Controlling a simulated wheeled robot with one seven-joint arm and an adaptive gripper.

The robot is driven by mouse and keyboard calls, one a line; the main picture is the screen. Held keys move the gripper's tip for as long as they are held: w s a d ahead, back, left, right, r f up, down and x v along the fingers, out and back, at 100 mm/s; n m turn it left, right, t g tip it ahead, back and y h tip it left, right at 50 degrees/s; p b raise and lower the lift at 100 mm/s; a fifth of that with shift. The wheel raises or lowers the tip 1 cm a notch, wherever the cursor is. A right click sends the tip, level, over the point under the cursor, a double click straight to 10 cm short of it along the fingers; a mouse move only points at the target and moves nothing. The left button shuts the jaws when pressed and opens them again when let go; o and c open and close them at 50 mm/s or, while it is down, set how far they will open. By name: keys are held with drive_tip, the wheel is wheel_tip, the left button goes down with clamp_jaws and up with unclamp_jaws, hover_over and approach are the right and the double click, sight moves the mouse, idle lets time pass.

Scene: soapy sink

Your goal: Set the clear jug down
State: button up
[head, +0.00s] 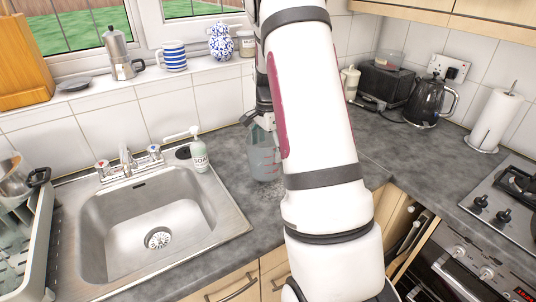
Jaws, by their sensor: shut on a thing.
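The clear jug (262,157) is see-through with reddish measuring marks on its side. It is upright over the grey worktop, just right of the sink, and its right side is hidden behind my arm. My gripper (262,112) is at the top of the jug and shut on it. Most of the gripper is hidden by the arm. I cannot tell whether the jug's base touches the worktop.
The steel sink (215,222) is empty, with a soap bottle (199,152) at its back right corner. A dish rack (38,235) stands at the left. A kettle (428,100), paper roll (494,120) and hob (500,190) are at the right. The worktop (400,150) right of my arm is clear.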

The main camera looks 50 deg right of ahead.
drive_tip(key=shift+w+d, duration=0.35)
drive_tip(key=shift+w, duration=0.05)
drive_tip(key=shift+d+f+p, duration=0.1)
drive_tip(key=shift+f+p, duration=0.45)
drive_tip(key=shift+f, duration=1.2)
drive_tip(key=shift+w+f, duration=0.1)
drive_tip(key=o, duration=1.7)
drive_tip(key=shift+c, duration=0.2)
